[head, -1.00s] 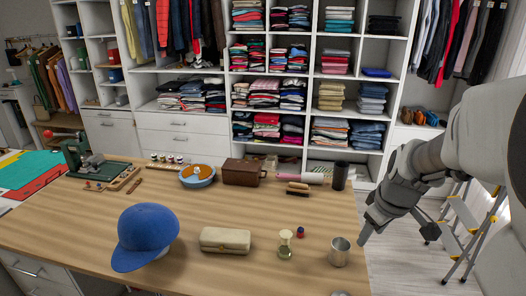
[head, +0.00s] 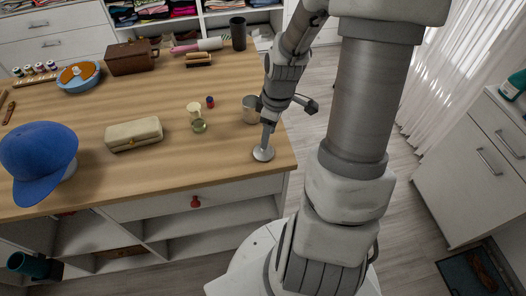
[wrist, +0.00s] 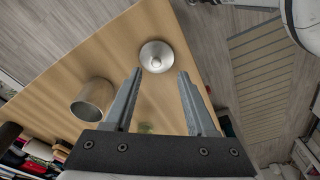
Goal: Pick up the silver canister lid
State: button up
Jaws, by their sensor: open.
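The silver canister lid (head: 263,154) lies on the wooden table near its front right corner. It is a round, shiny disc with a small knob, and it shows whole in the wrist view (wrist: 156,57). My gripper (wrist: 160,72) is open and empty, with the lid just beyond and between its two fingertips. In the head view my gripper (head: 268,138) points down over the lid; the exact gap between them is hard to tell. The open silver canister (head: 250,109) stands just behind the lid, partly behind my gripper, and shows left of my fingers in the wrist view (wrist: 92,98).
A small glass jar (head: 198,126), a red and blue spool (head: 210,102) and a cream case (head: 133,134) stand to the left. A blue cap (head: 38,160) is further left. The table's right edge is close to the lid, with open floor beyond.

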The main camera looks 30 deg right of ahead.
aim_at(264, 151)
jog(key=shift+w+a+f+b, duration=0.15)
jog(key=shift+w+f, duration=0.1)
jog(key=shift+f, duration=0.85)
jog(key=shift+w+a+f+b, duration=0.1)
jog(key=shift+w+f, duration=0.15)
jog(key=shift+f, duration=0.8)
jog(key=shift+w+a+f+b, duration=0.15)
jog(key=shift+w+f, duration=0.1)
jog(key=shift+f, duration=0.85)
jog(key=shift+d, duration=0.1)
grip_shut()
